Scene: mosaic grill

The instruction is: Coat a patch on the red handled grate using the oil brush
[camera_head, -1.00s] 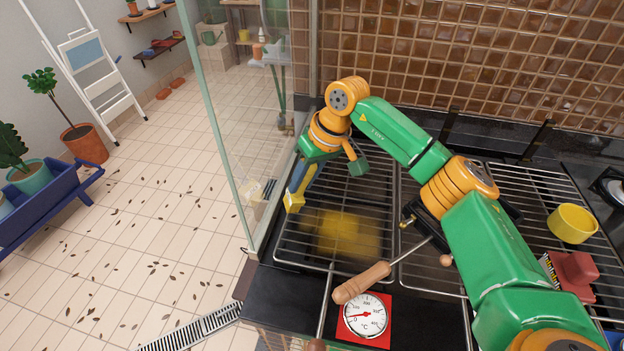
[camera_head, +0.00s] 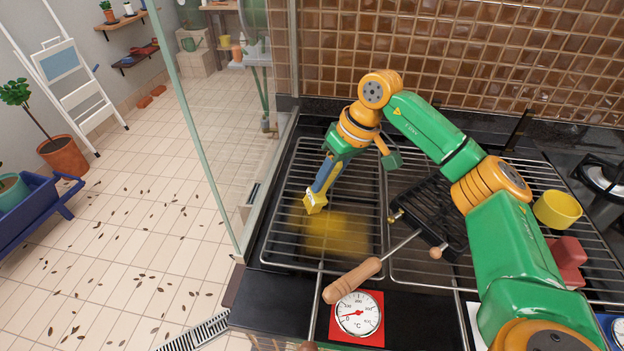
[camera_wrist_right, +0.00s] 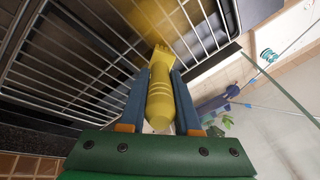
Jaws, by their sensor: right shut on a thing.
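The yellow oil brush (camera_head: 315,203) is held in my right gripper (camera_head: 321,183), its head pointing down over the left part of the left grate (camera_head: 284,200). In the right wrist view the brush handle (camera_wrist_right: 160,100) sits between the two blue fingers, shut on it. I cannot tell whether the bristles touch the bars. A blurred yellow patch (camera_head: 335,233) shows in the middle of this grate, to the right of the brush. No red handle shows on either grate, so I cannot tell which is the red handled one. My left gripper is not in view.
A wooden-handled tool (camera_head: 352,280) lies across the front of the grates, near a red-framed thermometer (camera_head: 358,313). A black grill basket (camera_head: 430,215), yellow cup (camera_head: 557,209) and red block (camera_head: 568,262) are to the right. A glass panel (camera_head: 205,130) stands left of the grill.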

